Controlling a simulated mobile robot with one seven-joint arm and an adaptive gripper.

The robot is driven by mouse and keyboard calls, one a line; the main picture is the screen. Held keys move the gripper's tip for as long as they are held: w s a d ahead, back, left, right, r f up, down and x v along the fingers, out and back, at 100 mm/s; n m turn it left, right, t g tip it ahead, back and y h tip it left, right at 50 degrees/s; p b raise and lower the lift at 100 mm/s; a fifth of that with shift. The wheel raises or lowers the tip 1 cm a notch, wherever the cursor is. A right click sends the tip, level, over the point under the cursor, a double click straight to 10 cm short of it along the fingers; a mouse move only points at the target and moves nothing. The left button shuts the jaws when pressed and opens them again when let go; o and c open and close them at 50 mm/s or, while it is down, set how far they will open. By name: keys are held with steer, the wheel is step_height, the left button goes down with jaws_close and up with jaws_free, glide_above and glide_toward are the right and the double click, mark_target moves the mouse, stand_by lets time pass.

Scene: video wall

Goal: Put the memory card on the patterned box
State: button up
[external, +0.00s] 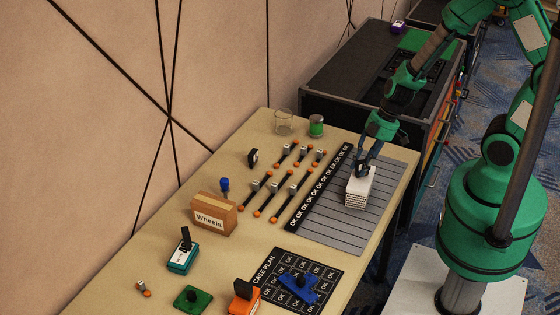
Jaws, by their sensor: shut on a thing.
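My gripper (361,168) points down at the right part of the table, right at the top of a white block with ribbed, layered sides (359,192). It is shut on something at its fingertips. What it holds is too small and covered by the fingers to make out. I cannot tell whether the fingertips touch the white block. I cannot clearly pick out the memory card, nor tell for sure which thing is the patterned box; the ribbed white block is the nearest match.
The white block stands on a grey striped mat (335,225) edged with "OK" labels. Left of it are several orange-ended rods (265,195). A "Wheels" box (214,214), glass (284,122), green jar (316,126) and black case-plan mat (318,266) with a blue part (299,287) share the table.

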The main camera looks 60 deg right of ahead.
steer(key=shift+f, duration=0.15)
steer(key=o, duration=1)
steer(key=shift+r, duration=0.4)
steer(key=p+v, duration=0.3)
steer(key=v, duration=0.8)
steer(key=shift+s+d+r, duration=0.2)
